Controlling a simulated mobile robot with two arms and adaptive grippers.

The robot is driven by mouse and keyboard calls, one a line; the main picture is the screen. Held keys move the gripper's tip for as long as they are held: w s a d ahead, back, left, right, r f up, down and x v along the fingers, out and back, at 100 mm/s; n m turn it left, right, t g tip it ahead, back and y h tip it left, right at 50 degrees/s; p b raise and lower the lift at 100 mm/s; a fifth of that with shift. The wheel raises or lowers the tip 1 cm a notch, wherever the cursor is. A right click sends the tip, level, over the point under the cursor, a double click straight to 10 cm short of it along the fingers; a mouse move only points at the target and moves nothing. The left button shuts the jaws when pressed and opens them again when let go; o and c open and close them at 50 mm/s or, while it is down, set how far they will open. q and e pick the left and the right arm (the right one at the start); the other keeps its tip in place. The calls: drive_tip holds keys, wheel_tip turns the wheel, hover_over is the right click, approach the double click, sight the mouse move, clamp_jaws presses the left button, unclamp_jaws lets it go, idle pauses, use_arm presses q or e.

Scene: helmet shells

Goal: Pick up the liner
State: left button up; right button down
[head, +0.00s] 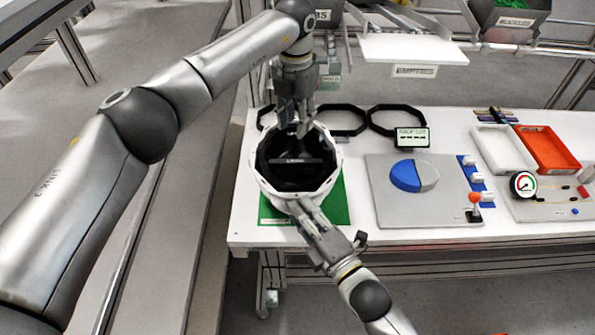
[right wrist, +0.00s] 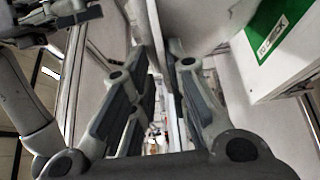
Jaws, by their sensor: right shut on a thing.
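A white helmet shell (head: 333,178) stands open side up over a green mat (head: 335,208) at the table's left end. Inside it sits a black faceted piece, which looks like the liner (head: 290,178), with a small pale label on a bar across it. My left gripper (head: 302,130) points down at the shell's far side, over the black piece; its finger gap and any contact are unclear. My right gripper (head: 300,205) is shut on the near rim of the shell. In the right wrist view the white shell (right wrist: 195,22) shows beyond the fingers.
Black octagonal rings (head: 343,120) stand behind the shell, with a small display (head: 412,137) beside them.

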use_arm(q)
drive_tip(key=shift+o, duration=0.4)
drive_tip(key=n, duration=2.5)
hover_over(287, 161)
drive_tip(key=f, duration=0.8)
drive_tip(key=shift+d+f, duration=0.3)
drive_tip(key=shift+f, duration=0.05)
drive_tip(key=shift+a+f, duration=0.15)
drive_tip(key=shift+f, duration=1.2)
drive_tip(key=shift+a+f, duration=0.1)
drive_tip(key=shift+f, duration=1.2)
clamp_jaws()
